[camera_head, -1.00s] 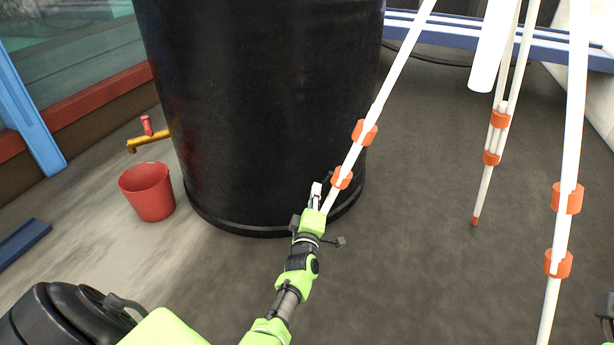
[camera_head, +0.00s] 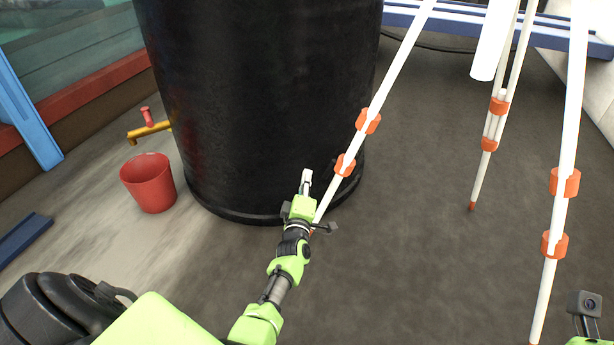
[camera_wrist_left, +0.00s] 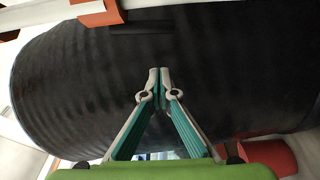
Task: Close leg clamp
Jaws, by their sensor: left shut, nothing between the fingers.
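A white tripod leg (camera_head: 390,82) slants down in front of the black barrel, with an upper orange clamp (camera_head: 368,121) and a lower orange clamp (camera_head: 345,164). My left gripper (camera_head: 307,176) is shut and empty, just left of the lower clamp and apart from it. In the left wrist view its fingertips (camera_wrist_left: 159,72) meet in front of the barrel wall, and an orange clamp (camera_wrist_left: 100,14) shows at the upper left, off to the side of the fingers. I cannot tell from these views whether the clamp levers are open or closed. My right gripper is out of view.
The black barrel (camera_head: 255,95) stands close behind the leg. Other tripod legs with orange clamps (camera_head: 565,182) stand at the right. A red bucket (camera_head: 149,183) and a yellow tap (camera_head: 150,131) are at the left. The floor between the legs is clear.

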